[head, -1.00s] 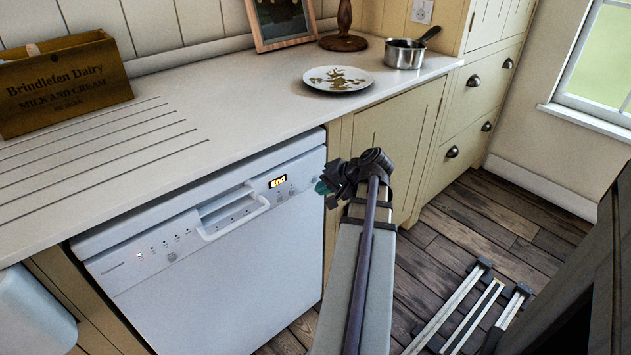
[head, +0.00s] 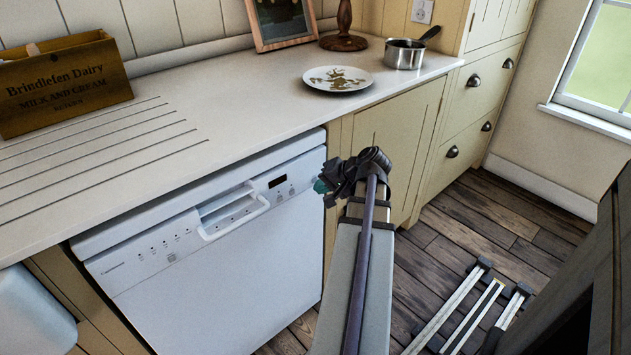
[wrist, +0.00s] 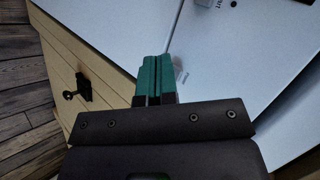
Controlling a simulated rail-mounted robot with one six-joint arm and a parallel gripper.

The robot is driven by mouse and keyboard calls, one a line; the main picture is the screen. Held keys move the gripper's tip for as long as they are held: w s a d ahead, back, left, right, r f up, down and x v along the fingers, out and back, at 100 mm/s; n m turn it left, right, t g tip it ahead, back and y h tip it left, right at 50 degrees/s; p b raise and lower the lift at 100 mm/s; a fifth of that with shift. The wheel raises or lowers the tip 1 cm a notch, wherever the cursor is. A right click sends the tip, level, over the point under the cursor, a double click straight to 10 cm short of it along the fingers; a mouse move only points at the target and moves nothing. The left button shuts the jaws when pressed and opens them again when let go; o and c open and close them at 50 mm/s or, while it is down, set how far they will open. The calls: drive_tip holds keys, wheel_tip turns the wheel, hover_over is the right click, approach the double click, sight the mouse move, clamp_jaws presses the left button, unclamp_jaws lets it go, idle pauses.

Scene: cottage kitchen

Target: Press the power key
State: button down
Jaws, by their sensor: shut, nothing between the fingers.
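The white dishwasher (head: 235,270) has its control panel along the top front edge, with its display (head: 277,181) dark. Small keys (head: 280,198) sit below the display; I cannot read which is the power key in the head view. My gripper (head: 320,187) is at the panel's right end, its teal fingertips close together. Whether the tips touch the key, I cannot tell.
A counter (head: 225,105) runs above the dishwasher, with a plate (head: 338,79), a saucepan (head: 404,54) and a wooden crate (head: 62,83). Cream cabinets (head: 400,130) stand to the right. Rail-like bars (head: 465,310) lie on the wooden floor.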

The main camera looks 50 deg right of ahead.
drive_tip(key=shift+s, duration=0.4)
drive_tip(key=shift+s+a, duration=0.1)
drive_tip(key=s, duration=0.3)
drive_tip(key=s+a, duration=0.1)
drive_tip(key=s, duration=0.1)
drive_tip(key=shift+s, duration=0.35)
